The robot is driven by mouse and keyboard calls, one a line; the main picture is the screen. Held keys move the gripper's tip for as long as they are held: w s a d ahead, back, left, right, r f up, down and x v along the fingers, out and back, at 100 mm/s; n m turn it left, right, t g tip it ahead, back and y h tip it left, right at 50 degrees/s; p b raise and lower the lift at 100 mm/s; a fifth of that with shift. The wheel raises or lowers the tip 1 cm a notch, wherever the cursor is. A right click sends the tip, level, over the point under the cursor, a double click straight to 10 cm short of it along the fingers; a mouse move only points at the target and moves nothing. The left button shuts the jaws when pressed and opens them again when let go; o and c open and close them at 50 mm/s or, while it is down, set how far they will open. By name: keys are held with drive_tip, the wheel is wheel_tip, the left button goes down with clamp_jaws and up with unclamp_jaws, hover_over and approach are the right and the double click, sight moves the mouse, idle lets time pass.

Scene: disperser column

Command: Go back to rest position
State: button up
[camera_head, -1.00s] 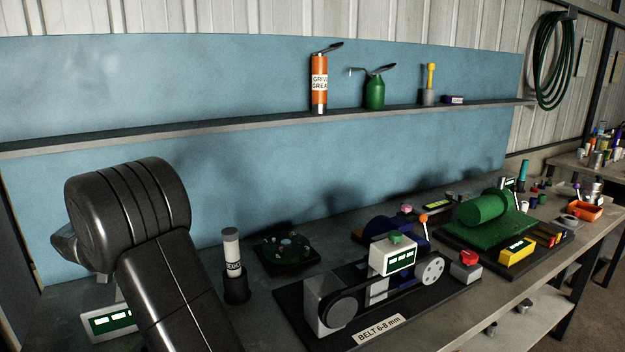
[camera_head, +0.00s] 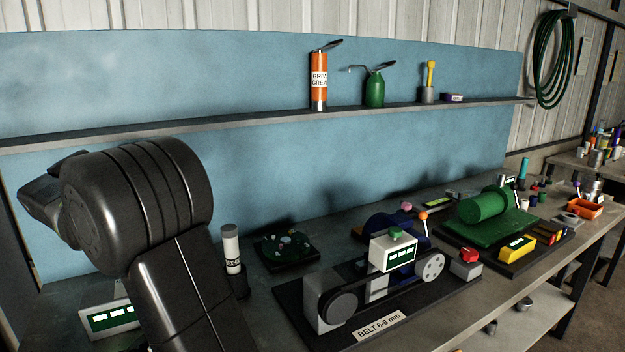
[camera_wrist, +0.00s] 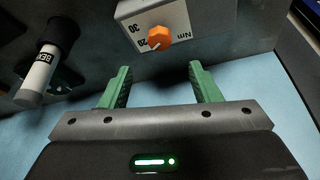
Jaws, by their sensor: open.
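My gripper (camera_wrist: 160,85) shows in the wrist view with its two green fingers apart and nothing between them. Beyond the fingertips in that view is a grey box with an orange knob (camera_wrist: 157,38), its dial marked with numbers and "Nm". The gripper does not touch it. In the head view my dark arm fills the left side, and the fingers are hidden.
A white tube in a dark holder (camera_head: 231,250) stands close to the right of my arm. A display box (camera_head: 108,318) stands at lower left. A belt rig (camera_head: 375,285) and green machine (camera_head: 485,212) occupy the bench (camera_head: 535,285). A shelf (camera_head: 210,126) crosses the blue wall.

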drive_tip(key=p+x, duration=0.1)
drive_tip(key=x, duration=0.9)
drive_tip(key=shift+w+f, duration=0.1)
drive_tip(key=shift+f, duration=0.15)
drive_tip(key=shift+w+p, duration=0.1)
drive_tip(key=shift+p, duration=0.2)
drive_tip(key=shift+d+r+n+y+p, duration=0.15)
drive_tip(key=shift+n+y+p, duration=0.2)
drive_tip(key=shift+n, duration=0.55)
drive_tip(key=shift+n+g+y+p, duration=0.35)
drive_tip(key=shift+n+p, duration=0.25)
drive_tip(key=shift+n, duration=0.5)
drive_tip(key=shift+n+g+y+p, duration=0.3)
drive_tip(key=shift+n+p, duration=0.25)
drive_tip(key=shift+n, duration=0.55)
drive_tip(key=shift+w+d+n+g+y+p, duration=0.1)
drive_tip(key=shift+n+g+y+p, duration=0.35)
drive_tip(key=shift+n, duration=1)
drive_tip(key=shift+w+n+g+y+p, duration=0.15)
drive_tip(key=shift+n+g+p, duration=0.5)
drive_tip(key=shift+n, duration=0.8)
drive_tip(key=b+v, duration=0.2)
drive_tip(key=v, duration=0.8)
drive_tip(key=shift+s+r, duration=0.25)
drive_tip(key=shift+s, duration=0.1)
drive_tip(key=shift+d+t, duration=0.15)
drive_tip(key=shift+t, duration=0.1)
